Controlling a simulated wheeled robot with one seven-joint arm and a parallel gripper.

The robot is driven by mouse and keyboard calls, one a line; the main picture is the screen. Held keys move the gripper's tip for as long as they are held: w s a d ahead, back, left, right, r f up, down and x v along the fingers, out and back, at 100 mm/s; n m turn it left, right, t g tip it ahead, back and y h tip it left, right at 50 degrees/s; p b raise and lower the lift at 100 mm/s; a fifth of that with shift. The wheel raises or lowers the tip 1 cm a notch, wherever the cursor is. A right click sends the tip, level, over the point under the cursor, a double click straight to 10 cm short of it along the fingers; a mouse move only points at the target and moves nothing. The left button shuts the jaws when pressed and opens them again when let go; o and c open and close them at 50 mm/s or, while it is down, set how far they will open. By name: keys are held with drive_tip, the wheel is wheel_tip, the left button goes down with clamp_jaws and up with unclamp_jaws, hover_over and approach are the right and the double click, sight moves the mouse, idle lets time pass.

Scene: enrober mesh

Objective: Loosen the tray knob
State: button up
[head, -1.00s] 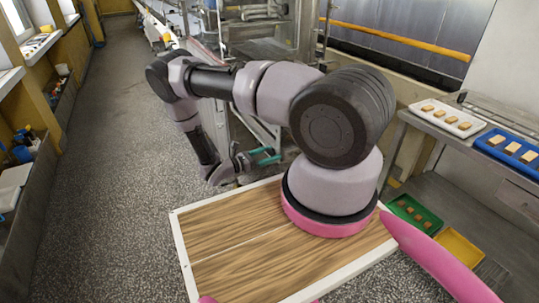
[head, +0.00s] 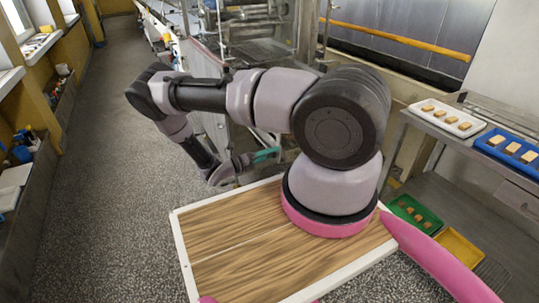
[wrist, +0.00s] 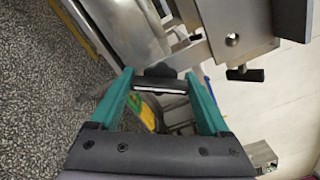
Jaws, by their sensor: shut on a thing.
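In the wrist view a dark knob (wrist: 160,72) sits between the teal fingertips of my gripper (wrist: 160,80), which is shut on it. The knob is on the lower side of the metal machine frame, and its far side is hidden. In the head view my gripper (head: 266,155) is low beside the machine, and the knob cannot be made out there. The tray cannot be clearly told in either view.
A second black knob (wrist: 245,74) hangs under a metal bracket (wrist: 232,38) to the right. A metal bench (head: 455,150) with a white tray (head: 447,118) and a blue tray (head: 507,150) stands at right. The speckled floor (head: 110,190) at left is clear.

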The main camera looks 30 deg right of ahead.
drive_tip(key=n, duration=0.6)
drive_tip(key=shift+n, duration=0.3)
drive_tip(key=shift+f, duration=0.1)
idle(0.4)
drive_tip(key=o, duration=1.2)
drive_tip(key=shift+a, duration=0.15)
drive_tip(key=a, duration=1)
drive_tip(key=shift+s+a, duration=0.15)
drive_tip(key=shift+a, duration=0.15)
